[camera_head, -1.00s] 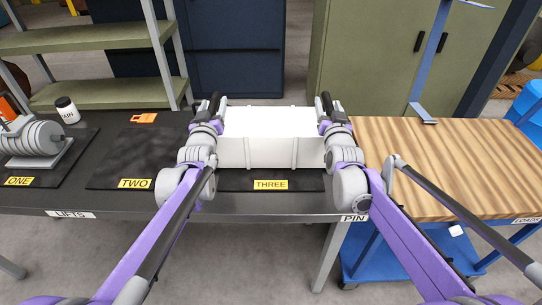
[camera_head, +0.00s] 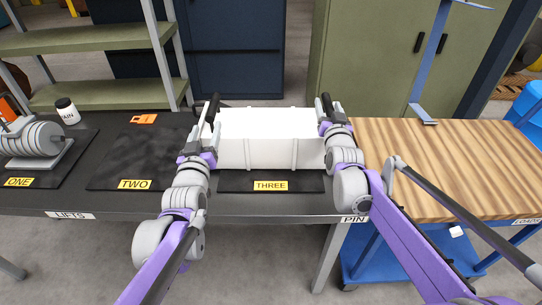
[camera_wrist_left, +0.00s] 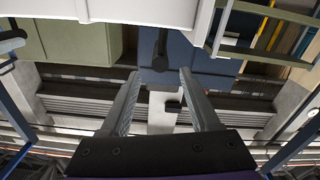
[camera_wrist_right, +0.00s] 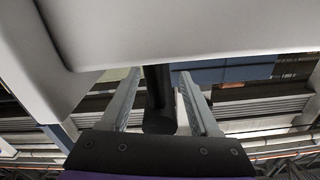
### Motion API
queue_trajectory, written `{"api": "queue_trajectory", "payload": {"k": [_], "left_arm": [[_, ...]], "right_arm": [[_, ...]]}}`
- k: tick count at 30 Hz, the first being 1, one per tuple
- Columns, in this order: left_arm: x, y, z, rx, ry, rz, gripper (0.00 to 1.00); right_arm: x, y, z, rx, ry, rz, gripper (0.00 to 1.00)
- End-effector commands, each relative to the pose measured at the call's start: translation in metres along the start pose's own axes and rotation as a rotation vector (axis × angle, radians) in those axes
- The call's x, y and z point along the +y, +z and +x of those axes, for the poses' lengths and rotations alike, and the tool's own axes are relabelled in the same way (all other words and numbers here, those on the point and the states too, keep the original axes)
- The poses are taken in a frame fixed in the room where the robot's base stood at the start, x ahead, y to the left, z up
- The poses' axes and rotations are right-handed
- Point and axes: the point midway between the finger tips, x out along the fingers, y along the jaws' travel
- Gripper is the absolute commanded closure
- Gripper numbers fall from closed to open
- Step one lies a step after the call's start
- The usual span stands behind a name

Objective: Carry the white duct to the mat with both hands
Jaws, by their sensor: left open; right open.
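The white duct (camera_head: 255,152) lies at the back of the mat labelled THREE (camera_head: 300,183), with its long side facing me. A black handle (camera_head: 213,107) stands at its left end and another (camera_head: 327,103) at its right end. My left gripper (camera_head: 205,128) is open on the near side of the left handle. In the left wrist view that handle (camera_wrist_left: 160,48) shows beyond the fingertips. My right gripper (camera_head: 328,112) is open at the right end. In the right wrist view the black handle (camera_wrist_right: 157,100) shows between its spread fingers. The duct's underside is hidden in the head view.
Mat TWO (camera_head: 135,160) is bare except for an orange item (camera_head: 143,118) at its back edge. Mat ONE (camera_head: 75,165) holds a grey ribbed cylinder (camera_head: 35,140). A white jar (camera_head: 67,110) stands behind. The wooden table (camera_head: 450,160) at right is clear.

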Motion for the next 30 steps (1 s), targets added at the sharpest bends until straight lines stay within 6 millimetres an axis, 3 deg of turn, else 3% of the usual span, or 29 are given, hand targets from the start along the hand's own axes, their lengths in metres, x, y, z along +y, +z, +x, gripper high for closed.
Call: {"api": "queue_trajectory", "payload": {"k": [7,15,21,30], "left_arm": [[0.000,0.000,-0.006,0.000,0.000,0.000,0.38],[0.000,0.000,-0.006,0.000,0.000,0.000,0.38],[0.000,0.000,-0.006,0.000,0.000,0.001,0.38],[0.000,0.000,-0.006,0.000,0.000,0.001,0.38]], "right_arm": [[0.000,-0.001,-0.018,0.000,0.000,0.000,0.38],[0.000,0.000,-0.075,0.000,0.000,0.000,0.38],[0.000,0.000,-0.108,0.000,0.000,0.000,0.38],[0.000,0.000,-0.121,0.000,0.000,0.000,0.38]]}}
